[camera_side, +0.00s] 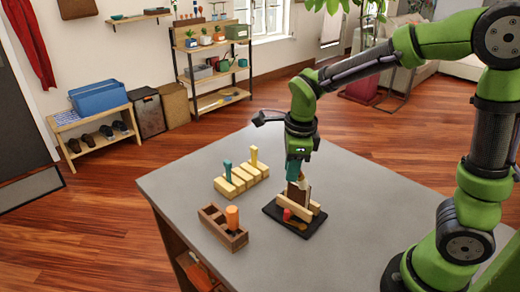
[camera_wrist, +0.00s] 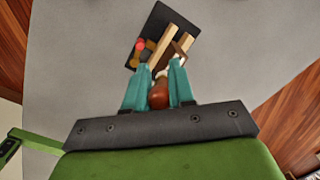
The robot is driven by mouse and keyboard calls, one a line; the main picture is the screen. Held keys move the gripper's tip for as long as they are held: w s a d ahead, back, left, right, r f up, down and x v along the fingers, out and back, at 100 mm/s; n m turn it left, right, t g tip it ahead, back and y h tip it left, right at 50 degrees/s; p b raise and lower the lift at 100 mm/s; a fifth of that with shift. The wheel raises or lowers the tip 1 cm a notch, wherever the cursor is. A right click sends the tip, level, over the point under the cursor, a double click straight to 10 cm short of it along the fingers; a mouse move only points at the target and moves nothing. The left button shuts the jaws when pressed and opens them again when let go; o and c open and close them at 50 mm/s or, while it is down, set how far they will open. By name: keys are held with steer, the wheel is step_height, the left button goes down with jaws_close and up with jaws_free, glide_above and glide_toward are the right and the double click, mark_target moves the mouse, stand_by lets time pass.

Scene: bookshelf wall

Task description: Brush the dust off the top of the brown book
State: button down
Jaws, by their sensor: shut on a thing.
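My gripper (camera_side: 294,178) has teal fingers pointing down, and they are shut on a reddish-brown rounded handle (camera_wrist: 158,94), apparently a brush. A pale part shows just past the handle in the wrist view; its bristles are not clear. Directly below my gripper, a dark brown upright piece (camera_side: 292,194), probably the brown book, stands between light wooden bars (camera_side: 314,207) on a black base (camera_side: 272,212). In the wrist view a brown piece (camera_wrist: 184,43) shows by the bars (camera_wrist: 153,44). Whether the brush touches the book, and any dust, I cannot tell.
A small red item (camera_wrist: 140,44) lies by the bars. Left on the grey table (camera_side: 180,180) are a brown wooden holder (camera_side: 222,230) with an orange-handled item (camera_side: 232,216) and a yellow slotted block (camera_side: 240,180) with teal and yellow pegs. The table's right part is clear.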

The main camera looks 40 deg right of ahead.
steer(key=shift+s+d, duration=0.35)
steer(key=shift+d, duration=0.1)
steer(key=shift+w, duration=2.3)
steer(key=shift+s+a, duration=0.15)
steer(key=shift+s, duration=1)
steer(key=shift+s+a, duration=0.1)
steer(key=shift+s, duration=1.05)
steer(key=w, duration=0.4)
steer(key=shift+w+a+f, duration=0.1)
steer(key=shift+w+a, duration=0.05)
steer(key=shift+w, duration=0.15)
step_height(320, 180, up, 6)
